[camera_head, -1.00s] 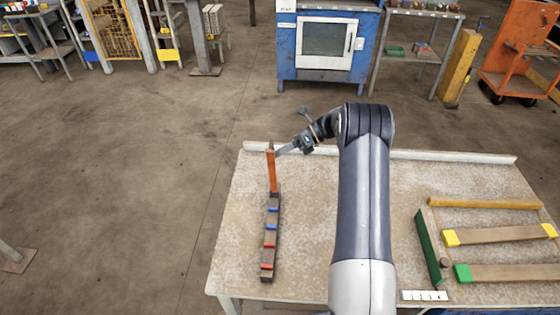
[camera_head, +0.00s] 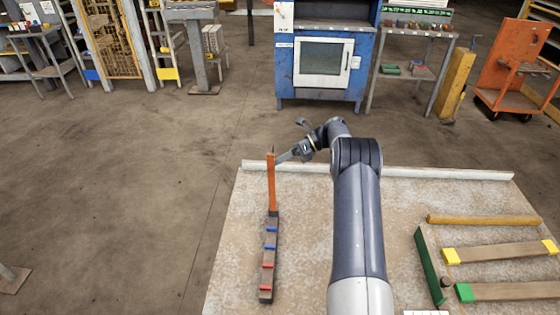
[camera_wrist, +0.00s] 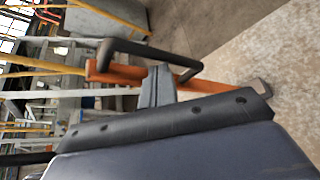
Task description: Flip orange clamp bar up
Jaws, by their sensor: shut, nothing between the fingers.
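The orange clamp bar (camera_head: 271,185) stands nearly upright at the far end of a dark strip with blue and red marks (camera_head: 268,260) on the bench. My gripper (camera_head: 281,158) is shut and empty, at the right side of the bar near its top. Whether it touches the bar cannot be told. In the wrist view the orange bar (camera_wrist: 128,74) runs across behind my grey fingertips (camera_wrist: 158,85). A dark bent piece also crosses in front of it there.
The bench (camera_head: 310,235) has a pale raised rail (camera_head: 430,174) along its back edge. At the right lie a green block (camera_head: 430,265), a yellow bar (camera_head: 485,220) and two wooden bars with coloured ends. The bench middle is clear, apart from my arm.

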